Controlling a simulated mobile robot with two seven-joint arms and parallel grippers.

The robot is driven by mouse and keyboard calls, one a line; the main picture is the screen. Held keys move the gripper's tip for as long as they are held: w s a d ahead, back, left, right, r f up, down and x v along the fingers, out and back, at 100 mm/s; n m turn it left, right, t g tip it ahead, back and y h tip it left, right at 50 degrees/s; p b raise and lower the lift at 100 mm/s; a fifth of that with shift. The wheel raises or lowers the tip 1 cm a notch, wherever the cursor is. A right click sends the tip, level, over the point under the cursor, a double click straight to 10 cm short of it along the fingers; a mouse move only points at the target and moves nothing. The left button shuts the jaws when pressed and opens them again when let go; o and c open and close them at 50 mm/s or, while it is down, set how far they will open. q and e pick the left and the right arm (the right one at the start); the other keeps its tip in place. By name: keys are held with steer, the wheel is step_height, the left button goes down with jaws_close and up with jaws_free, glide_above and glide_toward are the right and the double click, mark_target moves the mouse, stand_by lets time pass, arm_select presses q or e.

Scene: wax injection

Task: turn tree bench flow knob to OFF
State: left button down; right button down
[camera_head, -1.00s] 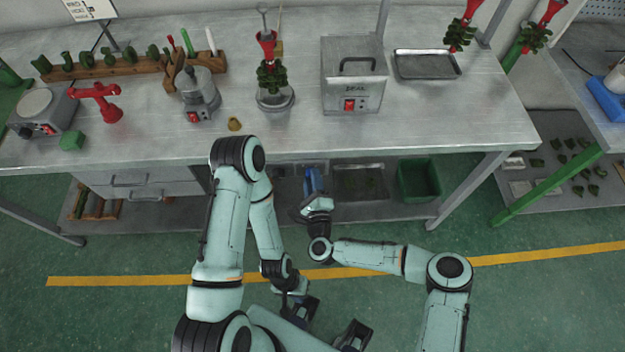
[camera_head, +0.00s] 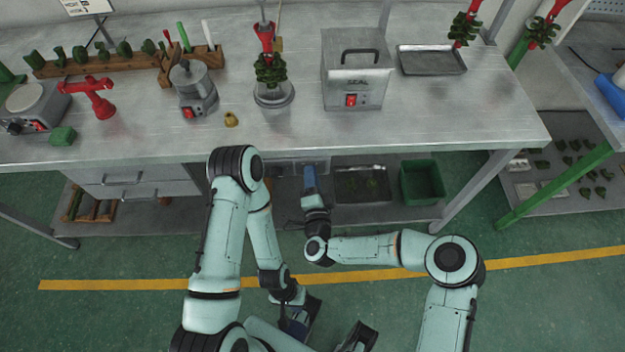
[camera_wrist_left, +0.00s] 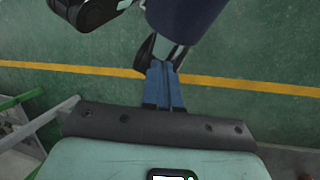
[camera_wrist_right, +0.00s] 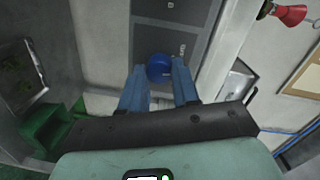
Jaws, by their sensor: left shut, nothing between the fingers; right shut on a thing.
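A round blue knob (camera_wrist_right: 158,67) sits on a grey panel (camera_wrist_right: 167,38) in the right wrist view. The panel's small lettering is unreadable. My right gripper (camera_wrist_right: 157,84) has its two blue fingers on either side of the knob and is shut on it. In the head view my right gripper (camera_head: 311,180) reaches under the bench's front edge, and the knob is hidden there. My left gripper (camera_wrist_left: 165,85) is shut and empty, pointing down over the green floor. It shows low in the head view (camera_head: 299,322), away from the bench.
The metal bench (camera_head: 300,135) holds a grey box with a red switch (camera_head: 355,80), a metal pot (camera_head: 193,92) and a red-and-green wax tree (camera_head: 269,65). Below it are drawers (camera_head: 140,180) and a green bin (camera_head: 421,182). Open floor lies in front.

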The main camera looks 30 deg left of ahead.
arm_select(q)
steer(key=shift+w+f+b, duration=0.3)
steer(key=shift+f+b, duration=0.35)
steer(key=shift+b, duration=0.1)
steer(key=shift+w+f+b, duration=0.25)
steer(key=shift+f+b, duration=0.35)
steer(key=shift+b, duration=0.1)
arm_select(e)
steer(key=shift+r+n+h, duration=0.1)
steer(key=shift+n+h, duration=0.3)
steer(key=shift+n, duration=2.9)
steer(key=c, duration=0.8)
jaws_free()
